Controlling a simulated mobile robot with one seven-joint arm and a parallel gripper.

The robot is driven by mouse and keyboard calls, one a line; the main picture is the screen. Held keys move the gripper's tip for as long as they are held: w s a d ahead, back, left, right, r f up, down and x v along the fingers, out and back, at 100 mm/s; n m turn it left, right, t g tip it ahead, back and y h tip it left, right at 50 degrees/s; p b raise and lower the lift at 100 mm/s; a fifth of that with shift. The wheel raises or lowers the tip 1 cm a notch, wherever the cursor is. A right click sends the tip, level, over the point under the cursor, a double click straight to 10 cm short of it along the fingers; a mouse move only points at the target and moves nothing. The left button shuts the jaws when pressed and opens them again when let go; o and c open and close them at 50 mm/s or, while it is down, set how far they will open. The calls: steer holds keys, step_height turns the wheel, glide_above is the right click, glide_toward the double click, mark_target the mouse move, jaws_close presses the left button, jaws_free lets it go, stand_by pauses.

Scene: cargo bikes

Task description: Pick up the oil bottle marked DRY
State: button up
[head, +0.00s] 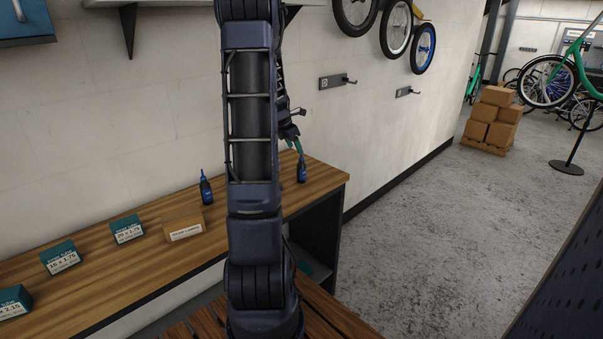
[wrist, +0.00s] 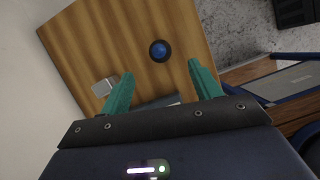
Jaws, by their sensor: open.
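Two small dark blue bottles stand upright on the wooden bench in the head view: one left of my arm (head: 206,190), one right of it near the bench's end (head: 302,172). No DRY marking is legible on either. My gripper (head: 297,147), with teal fingers, is open just above the right bottle. In the wrist view a blue bottle (wrist: 160,51) is seen from above, sideways between the two open fingertips of my gripper (wrist: 160,68) and slightly beyond them. Nothing is held. My arm hides the bench between the bottles.
On the wooden bench (head: 170,262) stand a cardboard box (head: 183,228) and several teal boxes, one of them here (head: 127,229). A small pale block (wrist: 104,86) shows beside the left finger. Wall hooks (head: 338,82) and wheels hang behind. Concrete floor (head: 420,230) is open at right.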

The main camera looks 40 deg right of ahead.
mark_target(300, 158)
steer(key=x, duration=0.9)
steer(key=shift+d+f, duration=0.15)
steer(key=shift+f, duration=0.1)
steer(key=c, duration=1.1)
